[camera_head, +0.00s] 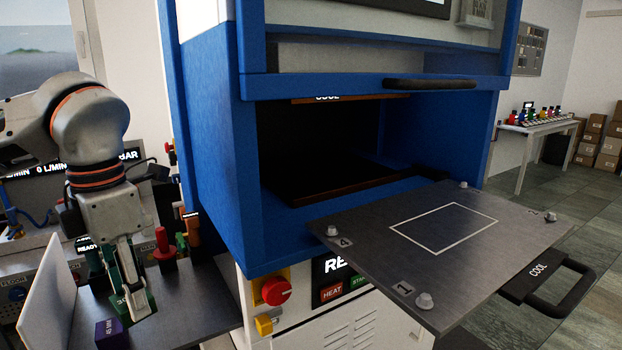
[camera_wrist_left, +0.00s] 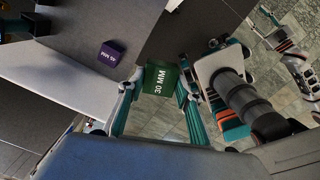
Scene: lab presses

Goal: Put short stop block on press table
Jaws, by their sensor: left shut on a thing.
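My left gripper (camera_head: 132,280) is shut on a green block (camera_head: 145,304) marked 30 MM. In the left wrist view the block (camera_wrist_left: 161,77) sits between the fingertips with its label facing the camera. A purple block (camera_head: 111,333) marked 45 MM stands on the grey side table and also shows in the left wrist view (camera_wrist_left: 110,54). The press table (camera_head: 470,268), a grey plate with a white outlined rectangle and corner studs, is pulled out of the blue press. Its visible top is bare. My left gripper is well to its left. My right gripper's fingers are unclear.
The blue press frame (camera_head: 212,170) stands between my left gripper and the plate. A red button (camera_head: 276,291) sits below it. The grey side table (camera_head: 195,305) holds a red-topped item (camera_head: 164,245). A black handle (camera_head: 567,292) marked COOL projects from the plate.

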